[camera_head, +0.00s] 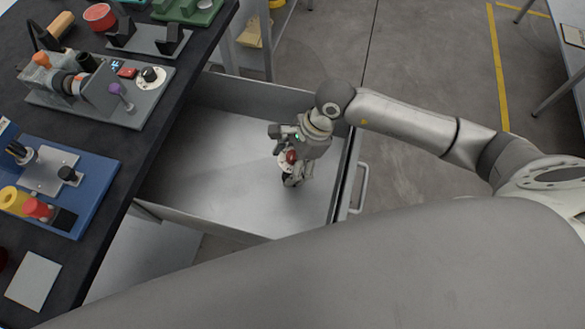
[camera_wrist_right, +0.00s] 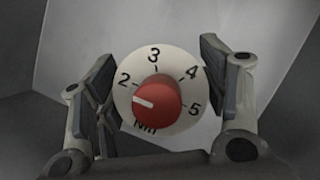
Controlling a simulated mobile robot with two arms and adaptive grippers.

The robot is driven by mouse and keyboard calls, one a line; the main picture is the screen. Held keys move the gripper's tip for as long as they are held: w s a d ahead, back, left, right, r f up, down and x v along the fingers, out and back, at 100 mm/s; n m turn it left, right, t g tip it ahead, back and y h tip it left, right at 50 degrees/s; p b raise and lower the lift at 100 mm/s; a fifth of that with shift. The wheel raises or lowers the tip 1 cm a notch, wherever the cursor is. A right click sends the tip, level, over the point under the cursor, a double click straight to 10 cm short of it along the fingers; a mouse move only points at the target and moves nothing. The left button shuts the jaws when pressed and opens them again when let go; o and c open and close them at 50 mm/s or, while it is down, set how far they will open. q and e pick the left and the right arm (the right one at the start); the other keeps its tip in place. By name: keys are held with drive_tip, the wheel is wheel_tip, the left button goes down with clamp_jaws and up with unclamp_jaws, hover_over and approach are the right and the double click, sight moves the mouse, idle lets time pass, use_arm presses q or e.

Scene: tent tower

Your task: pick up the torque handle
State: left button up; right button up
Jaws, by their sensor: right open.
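The torque handle (camera_wrist_right: 157,103) shows in the right wrist view as a round white dial with numbers and a red knob in its middle. In the head view its red knob and part of its white dial (camera_head: 283,162) show inside the open drawer (camera_head: 225,190), partly hidden by my right gripper. My right gripper (camera_head: 290,172) is open, low in the drawer, over the handle. In the right wrist view its two fingers (camera_wrist_right: 158,90) stand on either side of the dial. I cannot tell whether they touch it. My left gripper is not in view.
The drawer's walls surround the right gripper, and its floor is otherwise bare. A dark workbench (camera_head: 125,185) at the left holds a grey fixture (camera_head: 130,108), a blue tray (camera_head: 95,185) and a red bowl (camera_head: 99,16). Open floor lies right of the drawer handle (camera_head: 361,188).

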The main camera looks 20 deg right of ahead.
drive_tip(key=shift+x, duration=1.15)
drive_tip(key=c, duration=1.1)
